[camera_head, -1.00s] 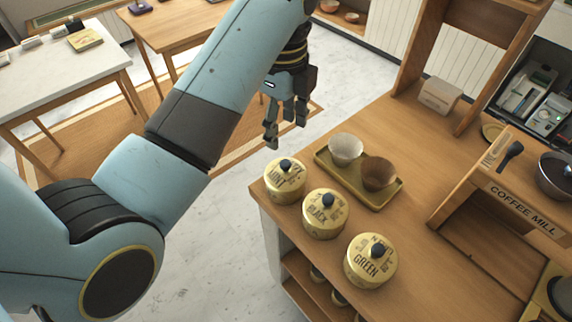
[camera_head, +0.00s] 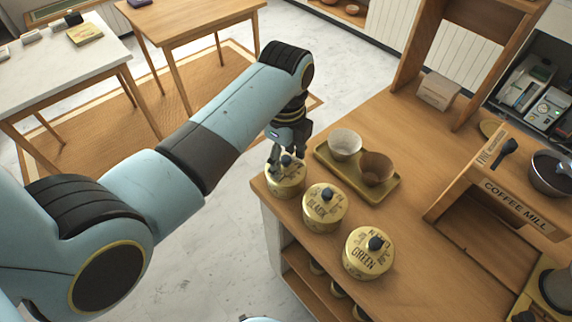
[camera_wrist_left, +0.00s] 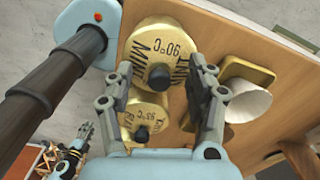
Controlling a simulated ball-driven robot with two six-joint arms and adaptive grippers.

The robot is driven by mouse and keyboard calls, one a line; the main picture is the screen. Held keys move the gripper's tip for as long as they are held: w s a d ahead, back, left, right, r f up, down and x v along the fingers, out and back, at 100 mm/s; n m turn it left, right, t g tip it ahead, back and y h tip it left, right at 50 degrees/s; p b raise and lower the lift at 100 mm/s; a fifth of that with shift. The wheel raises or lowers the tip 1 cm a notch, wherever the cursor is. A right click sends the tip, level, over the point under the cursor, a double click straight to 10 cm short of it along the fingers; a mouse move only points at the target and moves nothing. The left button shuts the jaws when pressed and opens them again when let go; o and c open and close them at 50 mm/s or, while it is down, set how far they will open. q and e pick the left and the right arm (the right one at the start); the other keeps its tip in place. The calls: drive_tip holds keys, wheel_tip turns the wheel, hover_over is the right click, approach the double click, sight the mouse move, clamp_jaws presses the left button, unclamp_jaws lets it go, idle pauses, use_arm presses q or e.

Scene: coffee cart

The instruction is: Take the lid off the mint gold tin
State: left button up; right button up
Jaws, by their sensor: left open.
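The mint gold tin (camera_head: 285,184) stands at the cart's left corner, its lid on with a dark round knob. In the left wrist view the tin's lid (camera_wrist_left: 150,42) reads MINT and 90°C, and its dark knob (camera_wrist_left: 159,76) lies between my fingers. My left gripper (camera_head: 286,158) is open just above the lid, a finger on each side of the knob; it also shows in the left wrist view (camera_wrist_left: 160,85). I cannot tell whether the fingers touch it. My right gripper is not identifiable in the head view.
The black tin (camera_head: 325,210) and the green tin (camera_head: 368,254) stand in a row beside the mint tin. A gold tray (camera_head: 344,186) with a white cup (camera_head: 345,143) and a brown cup (camera_head: 377,168) lies close behind. The coffee mill shelf (camera_head: 480,212) is at the right.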

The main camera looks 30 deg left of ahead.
use_arm(q)
drive_tip(key=shift+s, duration=0.1)
clamp_jaws()
idle(0.3)
